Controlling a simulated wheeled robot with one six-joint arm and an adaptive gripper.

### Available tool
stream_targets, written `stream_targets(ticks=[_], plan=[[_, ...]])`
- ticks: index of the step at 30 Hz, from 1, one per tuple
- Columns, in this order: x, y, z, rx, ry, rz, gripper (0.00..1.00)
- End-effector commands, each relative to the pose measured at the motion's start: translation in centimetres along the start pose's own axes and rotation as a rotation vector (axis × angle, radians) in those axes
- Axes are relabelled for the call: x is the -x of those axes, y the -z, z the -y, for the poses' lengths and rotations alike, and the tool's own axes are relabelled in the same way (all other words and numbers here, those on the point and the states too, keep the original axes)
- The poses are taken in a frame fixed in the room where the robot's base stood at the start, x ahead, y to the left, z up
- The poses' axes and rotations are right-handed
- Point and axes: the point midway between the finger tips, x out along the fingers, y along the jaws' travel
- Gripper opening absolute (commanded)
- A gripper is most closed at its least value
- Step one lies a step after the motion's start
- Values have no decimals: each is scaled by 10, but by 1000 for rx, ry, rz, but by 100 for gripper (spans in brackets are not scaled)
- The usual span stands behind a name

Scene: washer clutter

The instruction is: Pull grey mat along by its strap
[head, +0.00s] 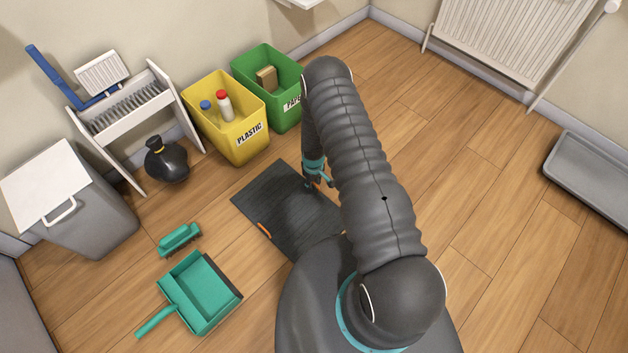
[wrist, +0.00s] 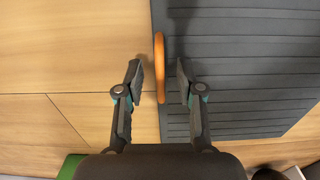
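The grey mat (head: 275,195) is dark and ribbed and lies on the wood floor, partly hidden by my arm. An orange strap (head: 264,231) shows on its lower-left edge in the head view. In the wrist view the mat (wrist: 235,60) fills the right side, and an orange strap (wrist: 159,48) runs along its left edge. This seems to be another strap, on the edge hidden in the head view. My gripper (wrist: 160,82) is open, with one finger on each side of this strap. In the head view my gripper (head: 312,185) is over the mat's upper-right edge.
Floor to the right is clear up to a grey tray (head: 590,178).

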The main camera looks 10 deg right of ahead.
Motion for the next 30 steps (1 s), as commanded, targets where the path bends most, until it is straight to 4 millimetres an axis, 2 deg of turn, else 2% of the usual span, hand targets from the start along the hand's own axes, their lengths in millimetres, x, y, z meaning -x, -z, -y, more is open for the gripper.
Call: stream_targets(ticks=[5, 6, 10, 23, 30], plan=[[0, 0, 0, 0, 0, 0, 37], [0, 0, 0, 0, 0, 0, 32], [0, 0, 0, 0, 0, 0, 0], [0, -1, -1, 0, 0, 0, 0], [-1, -8, -12, 2, -1, -1, 0]])
